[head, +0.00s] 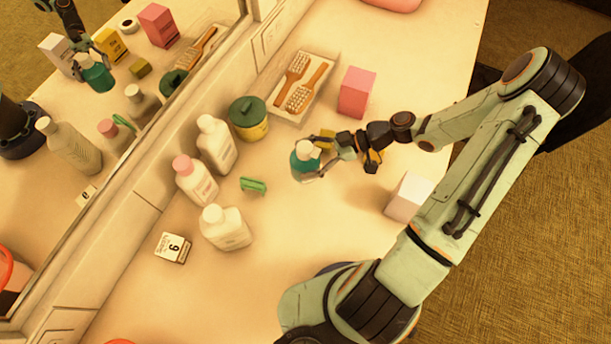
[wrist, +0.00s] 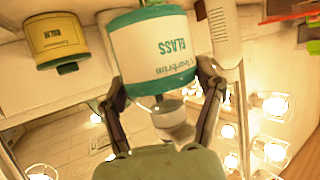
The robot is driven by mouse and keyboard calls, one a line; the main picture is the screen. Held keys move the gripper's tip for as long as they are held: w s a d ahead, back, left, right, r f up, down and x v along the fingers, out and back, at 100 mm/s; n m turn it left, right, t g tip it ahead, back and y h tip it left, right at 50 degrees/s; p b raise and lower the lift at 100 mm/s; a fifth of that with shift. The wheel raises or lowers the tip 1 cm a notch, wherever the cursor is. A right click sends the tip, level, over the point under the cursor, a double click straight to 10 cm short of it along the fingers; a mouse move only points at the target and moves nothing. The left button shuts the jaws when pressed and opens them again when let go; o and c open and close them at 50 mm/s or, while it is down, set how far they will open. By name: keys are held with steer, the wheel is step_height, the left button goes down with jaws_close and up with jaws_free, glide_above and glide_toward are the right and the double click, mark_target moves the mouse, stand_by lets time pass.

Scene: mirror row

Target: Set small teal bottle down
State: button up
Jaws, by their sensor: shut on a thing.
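The small teal bottle (head: 305,160) has a white label and a pale cap. It is near the middle of the counter in the head view, in front of the green-lidded jar. My gripper (head: 325,163) reaches it from the right and is shut on it. In the wrist view the teal bottle (wrist: 155,50) fills the upper middle, its label upside down, with a finger of my gripper (wrist: 163,88) on each side. I cannot tell whether its base touches the counter (head: 300,240).
A yellow block (head: 326,136) is close behind. A pink box (head: 357,92), brush tray (head: 325,62) and white box (head: 408,197) are around. The front counter is clear.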

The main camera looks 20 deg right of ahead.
steer(key=shift+f, duration=3.1)
steer(key=o, duration=1.2)
steer(key=shift+f, duration=0.15)
